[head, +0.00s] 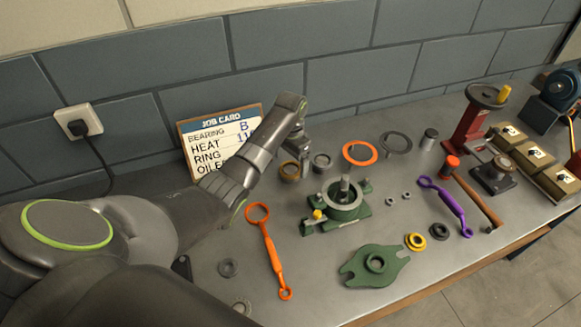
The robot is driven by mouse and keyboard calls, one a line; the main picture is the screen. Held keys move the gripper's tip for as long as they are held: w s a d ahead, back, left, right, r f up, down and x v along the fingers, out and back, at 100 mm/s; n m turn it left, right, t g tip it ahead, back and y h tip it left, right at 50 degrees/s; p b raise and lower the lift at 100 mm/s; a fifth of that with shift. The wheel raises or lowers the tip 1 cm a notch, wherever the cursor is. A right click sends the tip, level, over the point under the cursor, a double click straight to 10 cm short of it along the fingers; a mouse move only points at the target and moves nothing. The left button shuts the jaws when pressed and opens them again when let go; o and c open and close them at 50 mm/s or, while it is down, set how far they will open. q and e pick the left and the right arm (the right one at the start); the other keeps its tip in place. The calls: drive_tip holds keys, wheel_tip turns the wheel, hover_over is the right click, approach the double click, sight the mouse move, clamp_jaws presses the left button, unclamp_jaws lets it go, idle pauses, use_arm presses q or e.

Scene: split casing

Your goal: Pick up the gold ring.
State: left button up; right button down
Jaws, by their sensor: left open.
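The gold ring (415,241) lies flat on the grey bench at the front right, beside a black ring. My left arm reaches in from the left, and my left gripper (300,146) points down towards the back of the bench. It is open, well behind and to the left of the gold ring. My right gripper is out of view.
The green casing base (343,206) with an upright shaft stands mid-bench, and the green cover (374,266) lies in front. An orange wrench (270,252), a purple wrench (447,204) and a hammer (474,196) lie around. The job card (216,140) leans at the wall.

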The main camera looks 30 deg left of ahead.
use_arm(q)
drive_tip(key=shift+f, duration=0.85)
